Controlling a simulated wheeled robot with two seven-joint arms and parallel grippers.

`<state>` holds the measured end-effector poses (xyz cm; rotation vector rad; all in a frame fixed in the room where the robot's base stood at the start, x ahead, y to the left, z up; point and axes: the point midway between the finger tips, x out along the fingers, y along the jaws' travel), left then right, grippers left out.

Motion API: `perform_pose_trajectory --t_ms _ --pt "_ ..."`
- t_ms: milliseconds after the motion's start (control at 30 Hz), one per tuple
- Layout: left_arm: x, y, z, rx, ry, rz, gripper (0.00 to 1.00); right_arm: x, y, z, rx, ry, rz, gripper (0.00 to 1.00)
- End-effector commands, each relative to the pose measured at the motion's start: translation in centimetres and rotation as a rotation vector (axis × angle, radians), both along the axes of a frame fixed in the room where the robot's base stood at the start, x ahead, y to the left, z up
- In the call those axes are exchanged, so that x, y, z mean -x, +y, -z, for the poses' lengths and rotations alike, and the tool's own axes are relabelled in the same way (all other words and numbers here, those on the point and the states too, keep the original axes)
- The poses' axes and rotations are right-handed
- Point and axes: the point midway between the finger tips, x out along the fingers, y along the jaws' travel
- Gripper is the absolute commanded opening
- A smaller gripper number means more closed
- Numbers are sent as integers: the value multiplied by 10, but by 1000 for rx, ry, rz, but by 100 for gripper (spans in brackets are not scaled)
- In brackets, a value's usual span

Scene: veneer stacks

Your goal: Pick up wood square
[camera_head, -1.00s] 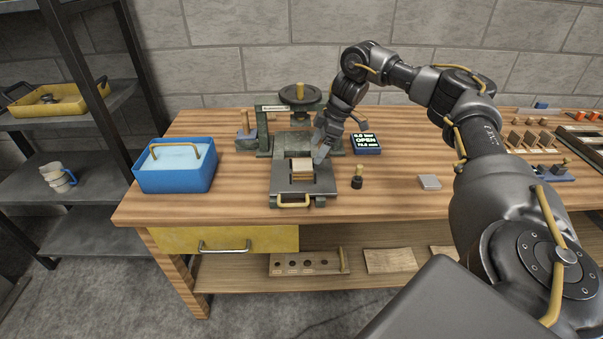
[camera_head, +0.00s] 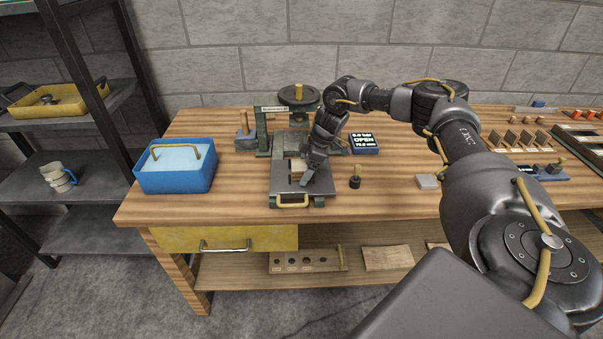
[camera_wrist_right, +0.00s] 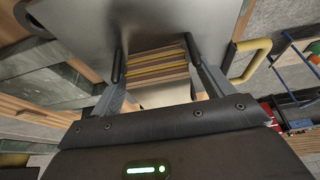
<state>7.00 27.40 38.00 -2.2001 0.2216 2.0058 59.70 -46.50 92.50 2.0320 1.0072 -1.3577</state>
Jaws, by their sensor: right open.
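A small stack of thin wood squares (camera_head: 296,165) sits on the grey metal plate (camera_head: 284,187) of the press on the bench. In the head view my right gripper partly covers the stack. My right gripper (camera_head: 304,178) is open and low over the plate, at the stack's right side. In the right wrist view the layered edges of the wood squares (camera_wrist_right: 157,70) show between the two open fingers of my right gripper (camera_wrist_right: 172,66). Whether either finger touches the stack I cannot tell. My left gripper is not in view.
A blue tub (camera_head: 176,178) stands left of the press. The press handwheel (camera_head: 299,95) rises behind.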

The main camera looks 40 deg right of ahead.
Motion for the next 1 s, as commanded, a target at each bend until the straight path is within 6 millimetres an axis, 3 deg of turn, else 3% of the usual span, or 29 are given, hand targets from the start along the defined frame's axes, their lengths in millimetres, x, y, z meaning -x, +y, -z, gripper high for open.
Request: perform_pose_trajectory --t_ms 100,433,767,1000 --pt "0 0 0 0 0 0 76 0 0 0 0 0 0 77" --pt "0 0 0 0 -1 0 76 0 0 0 0 0 0 34" --pt "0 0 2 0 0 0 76 0 0 -2 -1 -1 0 33" --pt "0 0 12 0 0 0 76 -1 0 -22 -2 -4 0 33"
